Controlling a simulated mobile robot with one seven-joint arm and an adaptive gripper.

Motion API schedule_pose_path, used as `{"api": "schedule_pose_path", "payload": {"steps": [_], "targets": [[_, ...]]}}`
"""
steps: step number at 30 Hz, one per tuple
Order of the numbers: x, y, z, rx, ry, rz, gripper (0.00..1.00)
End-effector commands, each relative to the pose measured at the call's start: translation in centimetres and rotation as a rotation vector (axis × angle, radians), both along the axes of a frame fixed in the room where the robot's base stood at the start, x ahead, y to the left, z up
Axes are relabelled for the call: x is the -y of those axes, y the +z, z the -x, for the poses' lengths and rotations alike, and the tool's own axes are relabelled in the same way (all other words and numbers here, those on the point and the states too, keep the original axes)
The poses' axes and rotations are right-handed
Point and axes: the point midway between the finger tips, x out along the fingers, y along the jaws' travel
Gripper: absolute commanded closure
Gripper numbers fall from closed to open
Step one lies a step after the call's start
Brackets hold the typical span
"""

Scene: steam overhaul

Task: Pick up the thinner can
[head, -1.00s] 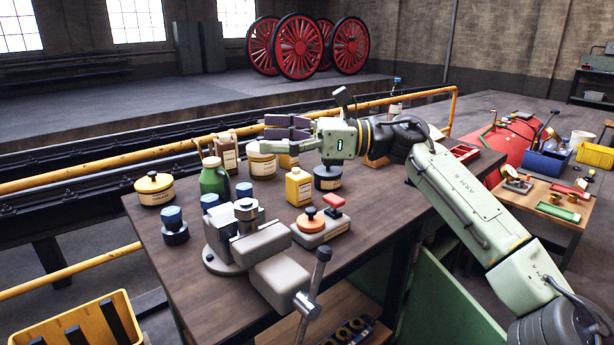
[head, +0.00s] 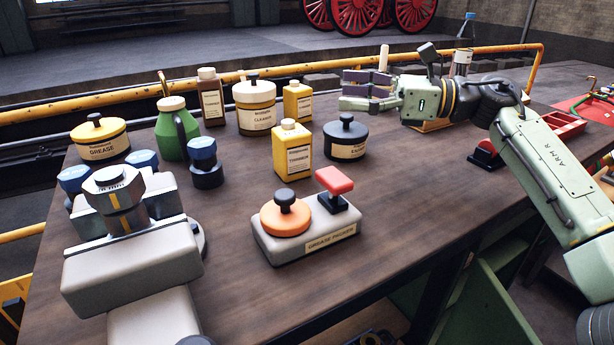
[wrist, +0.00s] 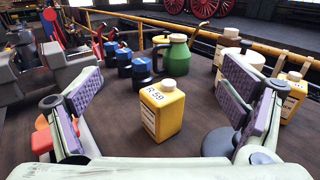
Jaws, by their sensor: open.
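A yellow can (head: 292,152) with a cream cap stands upright on the workbench; its label appears to read thinner. In the wrist view this can (wrist: 162,112) stands ahead, centred between the spread fingers and apart from them, its side marked R 59. A second, similar yellow can (head: 297,104) stands farther back; its label is too small to read surely. In the wrist view it shows at the right (wrist: 292,98), partly behind the right finger. My gripper (head: 367,92) is open and empty, above the bench to the right of both cans.
A black round tin (head: 345,140) stands right of the front can. A cleaner tin (head: 255,108), brown bottle (head: 211,98) and green jug (head: 178,130) stand behind it. The grease packer (head: 305,228) and a vise (head: 135,260) are nearer. Bare bench lies right of the grease packer.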

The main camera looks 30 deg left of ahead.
Motion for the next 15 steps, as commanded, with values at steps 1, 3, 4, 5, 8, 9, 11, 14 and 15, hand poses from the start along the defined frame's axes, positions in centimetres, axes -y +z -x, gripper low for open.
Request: {"api": "schedule_pose_path", "payload": {"steps": [1,3,4,5,8,9,11,14,15], "targets": [[0.0,-3.3,0.0,0.0,0.0,0.0,0.09],[0.0,-4.9,0.0,0.0,0.0,0.0,0.09],[0.0,-5.4,0.0,0.0,0.0,0.0,0.09],[0.0,-5.9,0.0,0.0,0.0,0.0,0.09],[0.0,-6.9,0.0,0.0,0.0,0.0,0.09],[0.0,-7.1,0.0,0.0,0.0,0.0,0.09],[-0.3,-7.2,0.1,0.0,0.001,0.001,0.09],[-1.4,-7.3,0.6,0.001,0.003,0.002,0.09],[-2.0,-7.3,0.9,0.002,0.003,0.003,0.09]]}}
